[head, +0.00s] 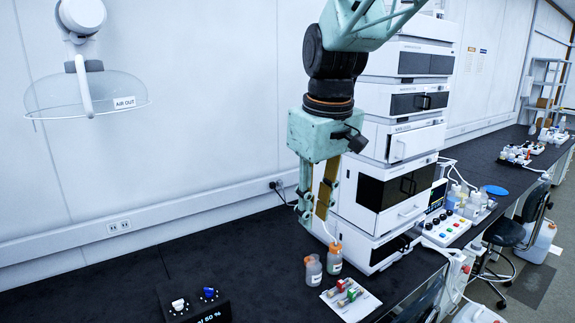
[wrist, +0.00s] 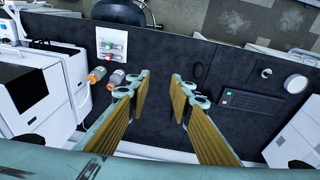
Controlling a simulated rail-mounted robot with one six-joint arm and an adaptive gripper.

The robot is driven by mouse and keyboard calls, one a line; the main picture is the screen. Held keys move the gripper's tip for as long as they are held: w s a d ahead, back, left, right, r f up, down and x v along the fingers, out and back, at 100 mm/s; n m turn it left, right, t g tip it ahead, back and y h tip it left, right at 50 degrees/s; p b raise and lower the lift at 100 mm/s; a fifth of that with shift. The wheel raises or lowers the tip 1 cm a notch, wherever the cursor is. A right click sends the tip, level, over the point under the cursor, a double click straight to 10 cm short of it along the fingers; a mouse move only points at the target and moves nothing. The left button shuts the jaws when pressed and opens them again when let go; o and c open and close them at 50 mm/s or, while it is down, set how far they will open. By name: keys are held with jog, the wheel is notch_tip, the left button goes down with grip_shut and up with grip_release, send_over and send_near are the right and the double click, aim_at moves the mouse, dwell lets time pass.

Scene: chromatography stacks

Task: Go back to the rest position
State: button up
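My gripper (head: 318,207) hangs pointing down above the dark bench, close in front of the chromatography stack (head: 404,137). In the wrist view my gripper (wrist: 160,88) has its two yellow-padded fingers apart, with only the dark bench showing between them. It holds nothing. Whether the arm is at its rest position cannot be told from these frames.
A black device (head: 194,303) with knobs stands at the front left. The bench to the left is largely clear; a clear hood (head: 85,95) hangs above.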

jog(key=s+d+r+m+b, duration=0.1)
jog(key=s+d+m, duration=0.1)
jog(key=s+d, duration=0.45)
jog(key=s+d+r+m+b, duration=0.1)
jog(key=s+d, duration=0.2)
jog(key=s, duration=0.6)
jog(key=s+d+f+m+t, duration=0.1)
jog(key=s+d+f+m, duration=0.1)
jog(key=s, duration=0.6)
jog(key=s+d+f+m+b, duration=0.1)
jog(key=s+d+f+m, duration=0.1)
jog(key=s, duration=0.7)
jog(key=shift+d+f+t+h+b, duration=0.3)
jog(key=shift+d+f+t, duration=0.1)
jog(key=shift+d+f, duration=0.35)
jog(key=shift+r, duration=0.2)
